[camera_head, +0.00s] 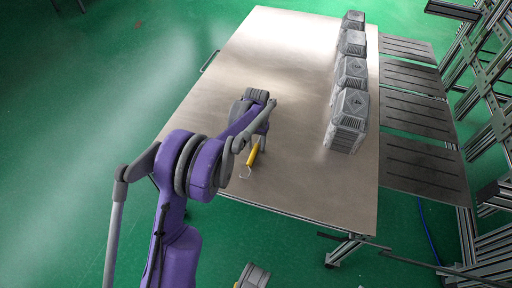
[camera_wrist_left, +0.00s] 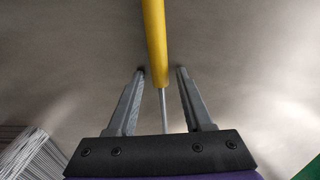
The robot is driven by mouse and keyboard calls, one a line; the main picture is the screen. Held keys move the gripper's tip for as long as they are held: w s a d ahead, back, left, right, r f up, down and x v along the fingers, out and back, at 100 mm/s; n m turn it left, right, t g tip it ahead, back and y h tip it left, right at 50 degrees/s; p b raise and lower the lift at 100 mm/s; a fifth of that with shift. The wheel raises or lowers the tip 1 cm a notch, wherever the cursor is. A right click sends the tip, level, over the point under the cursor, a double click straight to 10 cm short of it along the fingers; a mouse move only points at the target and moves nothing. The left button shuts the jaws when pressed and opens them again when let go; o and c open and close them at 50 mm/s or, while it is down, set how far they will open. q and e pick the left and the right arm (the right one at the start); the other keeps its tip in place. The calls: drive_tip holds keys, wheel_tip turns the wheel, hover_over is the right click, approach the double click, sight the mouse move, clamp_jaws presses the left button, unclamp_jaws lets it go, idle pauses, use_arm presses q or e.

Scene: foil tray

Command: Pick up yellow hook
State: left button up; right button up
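The yellow hook (camera_head: 252,157) lies on the table near its front edge, its yellow handle pointing away and its thin metal hook end toward the front edge. In the left wrist view the hook's yellow handle (camera_wrist_left: 154,35) runs down from the top, and its metal rod passes between my fingers. My left gripper (camera_wrist_left: 161,72) is open, with one finger on each side of the hook and a gap on both sides. In the head view my left arm partly covers the hook. My right gripper's fingers are not visible.
The table (camera_head: 290,60) is mostly bare in the middle and at the back left. A row of several grey foil tray stacks (camera_head: 350,103) stands along its right side. Dark slotted panels (camera_head: 418,113) and metal frames lie beyond the right edge.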

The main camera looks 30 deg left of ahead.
use_arm(q)
clamp_jaws()
drive_tip(key=shift+r, duration=0.1)
